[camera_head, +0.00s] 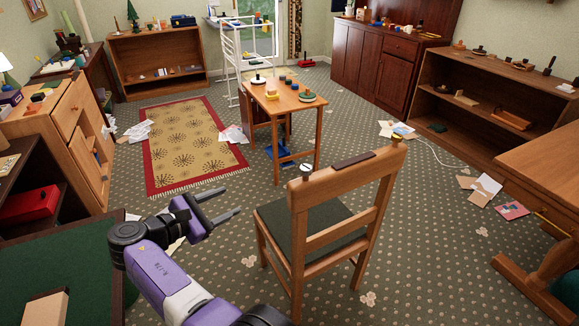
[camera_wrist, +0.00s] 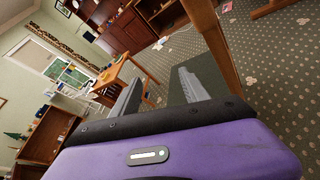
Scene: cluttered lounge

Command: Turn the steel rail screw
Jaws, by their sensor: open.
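A wooden chair (camera_head: 330,222) with a dark green seat stands right of my gripper. A pale, steel-looking screw (camera_head: 306,168) with a round head sits at the left end of its top rail. A brass-coloured screw (camera_head: 396,139) sits at the right end. A dark strip (camera_head: 353,159) lies on the rail between them. My gripper (camera_head: 231,201) is open and empty, left of the chair back and apart from it. In the wrist view my gripper's fingers (camera_wrist: 160,76) are spread, with chair wood beyond at the upper right. I cannot make out the screw there.
A small wooden table (camera_head: 291,102) with several objects stands behind the chair. A patterned rug (camera_head: 190,147) and loose papers (camera_head: 234,134) lie on the floor. A green-topped surface (camera_head: 60,255) is at the lower left, a desk (camera_head: 540,170) at the right. Carpet between chair and desk is mostly clear.

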